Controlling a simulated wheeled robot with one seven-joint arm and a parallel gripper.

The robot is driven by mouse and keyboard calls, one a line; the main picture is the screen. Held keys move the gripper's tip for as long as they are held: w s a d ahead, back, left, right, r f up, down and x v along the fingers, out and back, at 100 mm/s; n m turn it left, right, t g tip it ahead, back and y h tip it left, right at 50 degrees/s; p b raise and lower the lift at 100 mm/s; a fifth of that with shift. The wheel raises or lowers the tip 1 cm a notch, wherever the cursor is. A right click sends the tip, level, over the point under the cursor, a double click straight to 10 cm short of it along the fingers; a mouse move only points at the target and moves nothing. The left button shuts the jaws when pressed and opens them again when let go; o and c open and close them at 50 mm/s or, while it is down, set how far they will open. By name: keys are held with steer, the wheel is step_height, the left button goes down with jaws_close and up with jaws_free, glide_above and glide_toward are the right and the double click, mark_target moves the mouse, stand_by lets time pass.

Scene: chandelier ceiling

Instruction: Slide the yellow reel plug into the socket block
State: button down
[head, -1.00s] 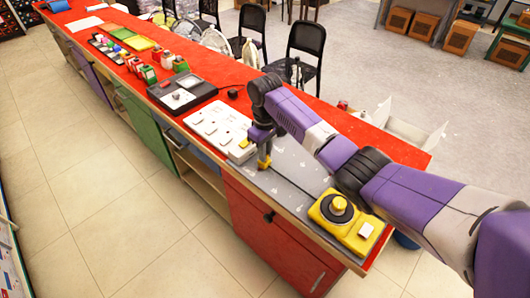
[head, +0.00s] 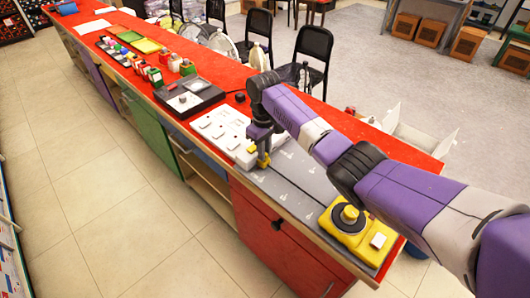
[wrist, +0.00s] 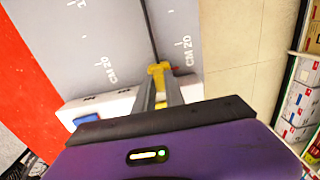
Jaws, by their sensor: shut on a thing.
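My gripper (head: 263,161) is shut on the small yellow reel plug (wrist: 158,69), low over the grey mat. In the wrist view my gripper (wrist: 160,84) has its two fingers around the plug, and a dark cord runs away from it. The cord leads across the mat to the yellow reel (head: 338,219) with its black knob. The block's edge (wrist: 118,101) also shows beside the fingers. Whether plug and block touch, I cannot tell.
The grey mat (head: 290,172) has white printed marks. The red counter (head: 300,110) ends at a front edge close to my gripper. A black tray (head: 190,100) and several small coloured blocks stand farther left. Black chairs (head: 313,48) stand behind.

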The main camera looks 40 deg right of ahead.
steer(key=c, duration=1.4)
jaws_free()
steer(key=shift+w, duration=0.25)
steer(key=shift+r+b, duration=0.45)
steer(key=shift+r, duration=3.5)
